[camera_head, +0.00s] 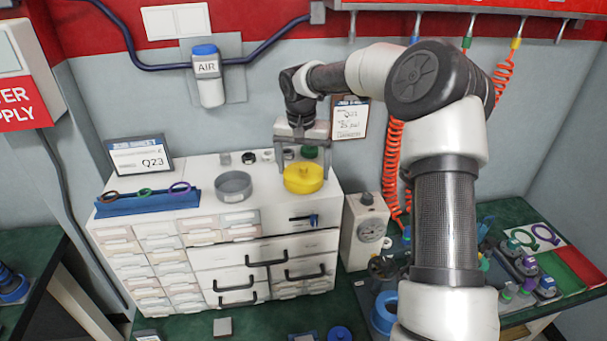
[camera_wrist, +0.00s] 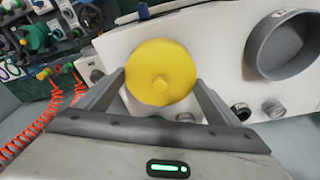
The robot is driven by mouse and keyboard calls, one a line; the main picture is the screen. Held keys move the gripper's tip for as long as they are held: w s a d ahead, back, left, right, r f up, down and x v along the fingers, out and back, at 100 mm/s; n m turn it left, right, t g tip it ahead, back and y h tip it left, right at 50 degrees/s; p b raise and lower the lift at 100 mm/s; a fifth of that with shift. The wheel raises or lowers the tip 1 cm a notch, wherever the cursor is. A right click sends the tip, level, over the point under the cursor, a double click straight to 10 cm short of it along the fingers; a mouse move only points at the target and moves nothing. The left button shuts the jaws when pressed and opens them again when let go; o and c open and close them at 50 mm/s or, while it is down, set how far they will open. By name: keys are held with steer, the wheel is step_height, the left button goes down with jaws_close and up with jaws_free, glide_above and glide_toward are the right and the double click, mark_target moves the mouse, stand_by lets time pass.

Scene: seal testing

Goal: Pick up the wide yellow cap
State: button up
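The wide yellow cap (camera_head: 304,178) sits on the white top of the drawer cabinet (camera_head: 207,168), near its right end. It is round with a small knob in the middle. In the wrist view the yellow cap (camera_wrist: 160,72) lies between my two fingers, which are spread to either side of it. My gripper (camera_head: 303,165) is open and points down at the cap from behind it in the head view. I cannot tell whether either finger touches the cap.
A grey round dish (camera_head: 234,185) stands left of the cap. A green cap (camera_head: 309,152) and several small metal fittings stand behind it. A blue rack with rings (camera_head: 147,203) is at the left end.

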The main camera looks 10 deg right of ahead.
steer(key=shift+c, duration=1.1)
